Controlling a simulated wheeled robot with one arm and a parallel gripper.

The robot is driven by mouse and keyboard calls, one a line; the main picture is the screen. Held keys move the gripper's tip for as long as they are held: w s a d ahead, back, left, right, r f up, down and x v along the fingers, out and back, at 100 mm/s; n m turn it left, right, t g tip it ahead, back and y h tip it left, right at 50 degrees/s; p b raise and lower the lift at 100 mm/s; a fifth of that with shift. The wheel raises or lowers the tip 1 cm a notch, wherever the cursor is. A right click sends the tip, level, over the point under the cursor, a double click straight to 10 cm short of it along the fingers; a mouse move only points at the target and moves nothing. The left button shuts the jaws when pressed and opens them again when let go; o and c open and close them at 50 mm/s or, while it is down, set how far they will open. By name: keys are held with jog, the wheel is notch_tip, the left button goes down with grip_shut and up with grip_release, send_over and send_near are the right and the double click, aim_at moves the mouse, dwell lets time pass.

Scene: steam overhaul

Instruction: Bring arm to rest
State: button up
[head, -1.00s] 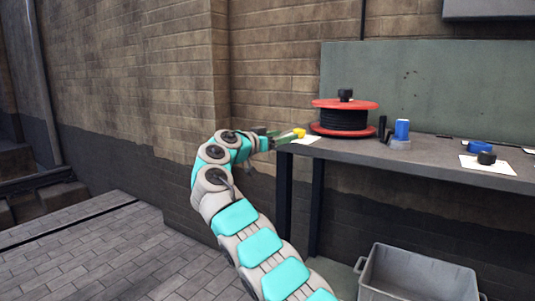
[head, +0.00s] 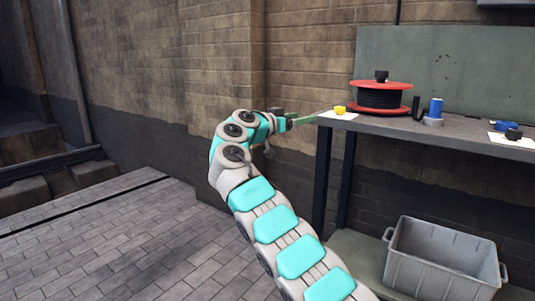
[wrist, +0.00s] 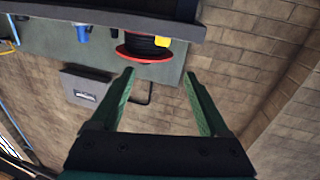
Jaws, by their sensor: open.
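My gripper (head: 305,119) is at the left end of the workbench, by its edge, at about the height of the top. In the wrist view my gripper (wrist: 160,98) shows two green fingers spread wide with nothing between them. A small yellow piece (head: 340,110) sits on a white sheet (head: 338,116) at the bench's left end, just beyond the fingertips and apart from them. The yellow piece also shows in the wrist view (wrist: 162,42), in front of the reel.
The workbench (head: 400,126) holds a red and black reel (head: 381,97), a blue cylinder (head: 436,107) on a grey base and a black knob (head: 513,134). A grey bin (head: 445,258) stands below. Brick wall is behind; the paved floor (head: 120,235) at left is clear.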

jog(key=s+d+f+n+g+y, duration=0.1)
jog(key=s+d+f+n+g, duration=0.2)
jog(key=s+d, duration=0.55)
jog(key=s+d+f+n+g, duration=0.15)
jog(key=s+d+g, duration=0.25)
jog(key=s+d, duration=0.5)
jog(key=s+d+f+g+y, duration=0.25)
jog(key=s+f, duration=0.35)
jog(key=s, duration=0.3)
jog(key=s+a+f+n+g+y, duration=0.1)
jog(key=s+a+f+y, duration=0.2)
jog(key=s, duration=0.9)
jog(key=s+a+f+n+g+y, duration=0.1)
jog(key=s+a+f+n+y, duration=0.1)
jog(key=s+a+f, duration=0.5)
jog(key=s+a+f+n+g+y, duration=0.1)
jog(key=s+a+f+y, duration=0.3)
jog(key=s+f, duration=0.7)
jog(key=s+g+y, duration=0.1)
jog(key=s, duration=0.6)
jog(key=shift+a+n, duration=0.35)
jog(key=shift+a, duration=0.05)
